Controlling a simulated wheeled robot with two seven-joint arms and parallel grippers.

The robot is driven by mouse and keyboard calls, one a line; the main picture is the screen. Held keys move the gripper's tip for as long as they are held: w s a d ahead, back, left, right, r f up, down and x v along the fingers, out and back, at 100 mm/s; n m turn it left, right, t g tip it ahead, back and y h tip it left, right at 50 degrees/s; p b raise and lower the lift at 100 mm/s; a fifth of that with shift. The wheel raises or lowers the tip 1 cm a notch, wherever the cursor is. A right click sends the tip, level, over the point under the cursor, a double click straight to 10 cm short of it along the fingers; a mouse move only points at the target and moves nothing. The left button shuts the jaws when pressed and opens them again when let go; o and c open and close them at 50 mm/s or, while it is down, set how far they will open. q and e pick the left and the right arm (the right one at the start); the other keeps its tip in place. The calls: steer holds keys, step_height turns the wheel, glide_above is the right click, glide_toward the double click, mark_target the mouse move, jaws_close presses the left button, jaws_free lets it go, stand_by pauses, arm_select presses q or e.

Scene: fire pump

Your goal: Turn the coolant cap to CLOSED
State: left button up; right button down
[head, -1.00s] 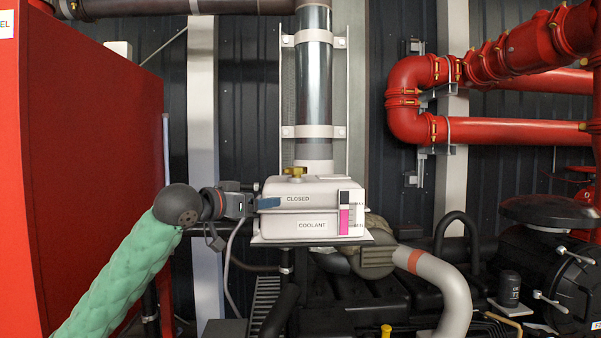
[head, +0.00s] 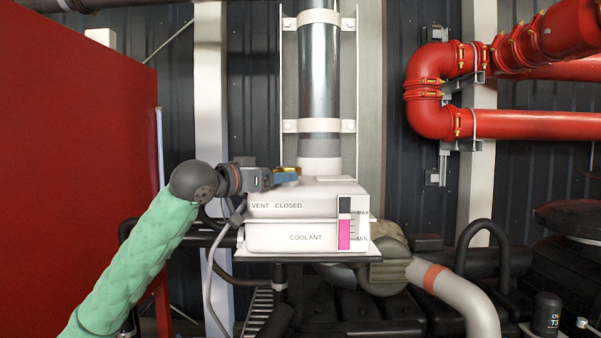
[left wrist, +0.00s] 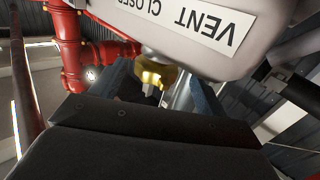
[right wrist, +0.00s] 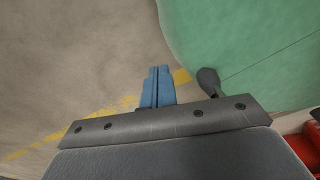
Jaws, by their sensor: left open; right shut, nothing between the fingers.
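The white coolant tank (head: 262,238) stands at the middle of the head view, labelled VENT, CLOSED and COOLANT. Its brass-yellow cap (head: 287,169) is on top, mostly hidden behind my left gripper (head: 286,177). In the left wrist view the cap (left wrist: 152,74) shows between the two blue fingers of my left gripper (left wrist: 163,88), which are open on either side of it. I cannot tell whether a finger touches it. The VENT label (left wrist: 214,25) is close to the fingers. My right gripper (right wrist: 158,87) is shut and empty above the floor, away from the tank.
A level gauge (head: 345,230) with pink fluid is on the tank's front right. A vertical metal pipe (head: 319,80) rises behind the tank. A red cabinet (head: 80,180) fills the left, and red pipes (head: 430,105) run at the right. A grey hose (head: 455,285) curves below right.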

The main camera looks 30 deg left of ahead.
arm_select(q)
steer(key=shift+w+d+r+p, duration=0.1)
steer(key=shift+d+r+p, duration=0.1)
steer(key=shift+r+p, duration=0.4)
steer(key=p+x, duration=0.1)
steer(key=x, duration=0.2)
steer(key=p+x, duration=0.1)
steer(key=x, duration=0.1)
steer(key=shift+w+f+p, duration=0.2)
steer(key=shift+f+p, duration=0.1)
steer(key=shift+w, duration=0.2)
steer(key=shift+d, duration=0.1)
arm_select(e)
steer(key=s+r, duration=0.3)
steer(key=shift+s+d+r, duration=0.1)
steer(key=shift+d+r, duration=0.15)
steer(key=shift+r, duration=0.15)
arm_select(q)
steer(key=shift+w+f, duration=0.1)
steer(key=shift+w, duration=0.1)
steer(key=c, duration=1)
arm_select(e)
steer(key=shift+a, duration=0.1)
